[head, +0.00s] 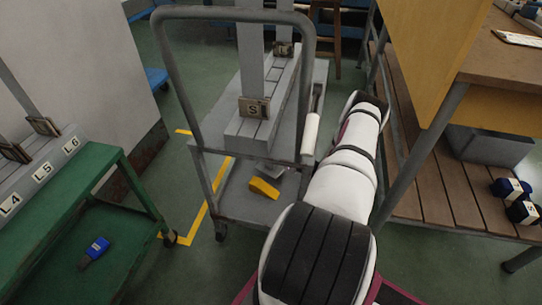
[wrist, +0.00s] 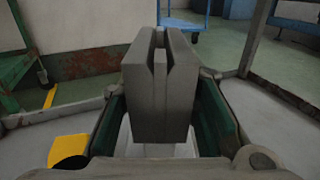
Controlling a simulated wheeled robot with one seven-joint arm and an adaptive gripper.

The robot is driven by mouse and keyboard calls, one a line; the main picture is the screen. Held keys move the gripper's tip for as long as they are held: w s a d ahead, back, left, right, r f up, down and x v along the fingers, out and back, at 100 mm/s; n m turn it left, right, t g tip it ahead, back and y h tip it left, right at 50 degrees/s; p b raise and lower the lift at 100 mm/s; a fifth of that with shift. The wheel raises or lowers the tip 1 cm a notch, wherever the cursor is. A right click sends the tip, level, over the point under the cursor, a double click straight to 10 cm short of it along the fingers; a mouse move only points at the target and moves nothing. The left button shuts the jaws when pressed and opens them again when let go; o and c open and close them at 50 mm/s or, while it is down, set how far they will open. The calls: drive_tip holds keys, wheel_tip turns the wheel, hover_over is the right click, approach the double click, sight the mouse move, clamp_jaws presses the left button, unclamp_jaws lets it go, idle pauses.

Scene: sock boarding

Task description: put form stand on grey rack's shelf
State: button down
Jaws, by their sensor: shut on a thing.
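In the wrist view, my gripper (wrist: 163,118) is shut on the form stand (wrist: 160,85), a dark grey block with slots cut in its top. The stand looks upright between the green finger pads. A pale surface shows just under it; I cannot tell whether they touch. In the head view, the grey rack (head: 218,150) is a wheeled frame with a tall tube handle and a low shelf (head: 232,202). My white arm reaches along its right side. My gripper and the held stand cannot be made out there, where the rack's upper deck blocks the view.
A yellow block (head: 263,188) lies on the low shelf and shows left of my gripper in the wrist view (wrist: 70,150). A slotted grey base labelled S (head: 255,108) carries upright boards above. A green cart (head: 85,205) stands left, a slatted bench (head: 440,190) right.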

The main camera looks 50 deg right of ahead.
drive_tip(key=shift+f+b, duration=0.35)
drive_tip(key=shift+f, duration=0.65)
drive_tip(key=shift+f, duration=0.1)
drive_tip(key=c, duration=1.2)
unclamp_jaws()
drive_tip(key=shift+s, duration=0.15)
drive_tip(key=s+p, duration=0.2)
drive_tip(key=s, duration=0.5)
drive_tip(key=shift+s+p, duration=0.15)
drive_tip(key=shift+p, duration=0.15)
